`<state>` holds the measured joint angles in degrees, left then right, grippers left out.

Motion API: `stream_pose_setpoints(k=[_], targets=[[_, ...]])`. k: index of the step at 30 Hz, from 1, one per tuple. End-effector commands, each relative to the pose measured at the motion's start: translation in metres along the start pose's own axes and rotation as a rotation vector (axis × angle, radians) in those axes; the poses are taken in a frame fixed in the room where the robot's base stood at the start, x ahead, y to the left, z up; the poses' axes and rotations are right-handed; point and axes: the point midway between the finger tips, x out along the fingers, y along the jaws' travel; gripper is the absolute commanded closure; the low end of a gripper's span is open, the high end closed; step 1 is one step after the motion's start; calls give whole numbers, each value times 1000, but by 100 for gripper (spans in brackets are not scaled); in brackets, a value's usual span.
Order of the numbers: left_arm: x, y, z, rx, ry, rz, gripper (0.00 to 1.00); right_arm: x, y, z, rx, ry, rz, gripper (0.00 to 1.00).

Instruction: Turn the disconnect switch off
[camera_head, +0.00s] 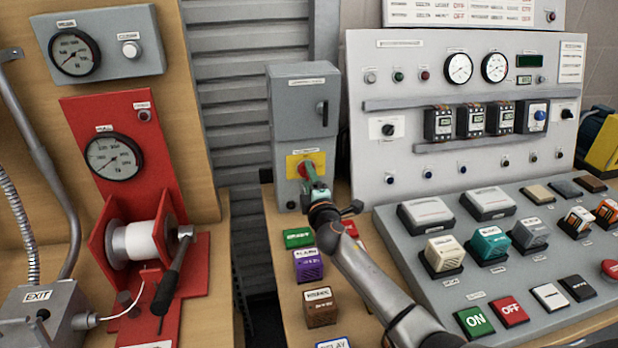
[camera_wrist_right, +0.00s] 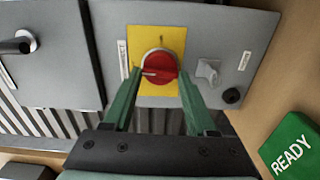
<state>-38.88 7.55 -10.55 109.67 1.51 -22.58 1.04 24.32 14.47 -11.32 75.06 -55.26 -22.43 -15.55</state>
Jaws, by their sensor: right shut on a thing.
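The disconnect switch is a red rotary knob (camera_head: 304,169) on a yellow plate (camera_head: 292,161), low on a grey wall box (camera_head: 300,107). In the right wrist view the knob (camera_wrist_right: 160,66) is round, with a pale pointer mark toward the left of the picture. My right gripper (camera_head: 311,182) has its green fingers on either side of the knob and is shut on it. The fingers also show in the right wrist view (camera_wrist_right: 158,79). The plate's lettering is too small to read. My left gripper is not in view.
A grey latch (camera_wrist_right: 207,72) and a black round fitting (camera_wrist_right: 231,95) sit beside the plate. A sloped button console (camera_head: 470,285) lies right of my arm. Green READY (camera_head: 298,238) and purple (camera_head: 308,265) blocks stand below the box. A red winch stand (camera_head: 130,190) is at left.

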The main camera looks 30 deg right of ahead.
Motion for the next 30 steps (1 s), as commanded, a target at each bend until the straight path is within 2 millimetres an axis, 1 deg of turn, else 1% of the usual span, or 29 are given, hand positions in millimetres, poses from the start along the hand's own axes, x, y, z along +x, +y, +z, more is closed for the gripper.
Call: stream_pose_setpoints(k=[6,20,21,28,30], targets=[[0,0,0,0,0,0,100,0,-1,0,-53,0,-2,98],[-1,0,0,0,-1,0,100,0,-1,0,-64,0,-2,98],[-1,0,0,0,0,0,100,0,-1,0,-64,0,-2,39],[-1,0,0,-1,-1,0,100,0,-1,0,-63,0,-1,13],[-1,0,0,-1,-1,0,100,0,-1,0,-62,0,-1,12]])
